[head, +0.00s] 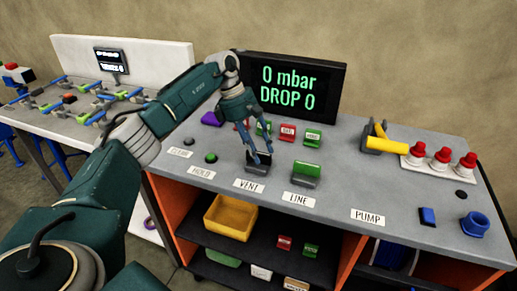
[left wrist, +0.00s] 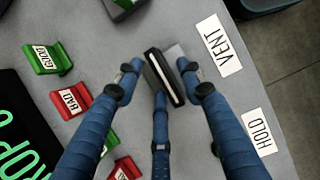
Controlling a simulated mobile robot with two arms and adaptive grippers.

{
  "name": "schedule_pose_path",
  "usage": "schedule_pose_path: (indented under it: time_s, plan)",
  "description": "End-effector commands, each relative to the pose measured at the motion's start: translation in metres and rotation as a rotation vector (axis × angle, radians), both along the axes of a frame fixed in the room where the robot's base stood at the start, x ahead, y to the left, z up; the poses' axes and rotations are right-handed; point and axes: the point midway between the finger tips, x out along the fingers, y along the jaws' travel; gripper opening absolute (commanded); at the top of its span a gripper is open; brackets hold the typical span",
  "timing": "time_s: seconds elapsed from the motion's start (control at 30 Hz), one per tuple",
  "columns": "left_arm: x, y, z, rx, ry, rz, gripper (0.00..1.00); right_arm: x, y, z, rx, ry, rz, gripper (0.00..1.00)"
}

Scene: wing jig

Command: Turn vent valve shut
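The vent valve (head: 257,168) is a dark handle on a grey base, behind the VENT label (head: 249,186). In the left wrist view its black handle (left wrist: 164,77) has a pale top edge and stands between my fingers. My left gripper (head: 262,156) is directly above the valve, pointing down, and partly hides it. In the left wrist view the left gripper (left wrist: 159,72) has a fingertip on each side of the handle, with a gap at the left one; the right one is close, and contact is unclear. A third finger is below the handle. My right gripper is not in view.
A green LINE valve (head: 306,173) stands right of the vent valve. Red and green tags (head: 288,132) stand behind, before a screen (head: 292,88) reading 0 mbar, DROP 0. A yellow-handled tool (head: 384,142) and red-capped bottles (head: 442,158) are at right. The bench front is mostly clear.

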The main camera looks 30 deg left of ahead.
Motion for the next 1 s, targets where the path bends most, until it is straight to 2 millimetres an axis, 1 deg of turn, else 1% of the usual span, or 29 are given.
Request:
schedule_pose_path:
  time_s: [0.17, 0.4, 0.5, 0.6, 0.7, 0.8, 1.0]
  plan:
    - [-0.001, 0.008, 0.020, 0.000, -0.003, 0.002, 0.39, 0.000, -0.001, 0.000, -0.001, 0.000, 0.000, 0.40]
    - [-0.005, 0.027, 0.068, -0.001, -0.006, 0.002, 0.39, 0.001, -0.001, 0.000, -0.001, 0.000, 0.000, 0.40]
    - [-0.006, 0.035, 0.085, -0.001, -0.005, 0.003, 0.39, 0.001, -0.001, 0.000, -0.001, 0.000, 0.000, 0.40]
    - [-0.008, 0.040, 0.098, 0.000, -0.004, 0.002, 0.39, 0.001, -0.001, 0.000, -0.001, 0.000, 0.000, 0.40]
    - [-0.009, 0.043, 0.106, 0.000, -0.002, 0.001, 0.39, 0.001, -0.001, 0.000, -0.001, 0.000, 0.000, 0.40]
    - [-0.010, 0.045, 0.110, 0.000, -0.001, 0.002, 0.39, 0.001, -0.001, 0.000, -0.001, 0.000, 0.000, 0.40]
    - [-0.010, 0.045, 0.110, 0.000, -0.001, 0.000, 0.39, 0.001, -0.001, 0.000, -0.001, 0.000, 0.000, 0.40]
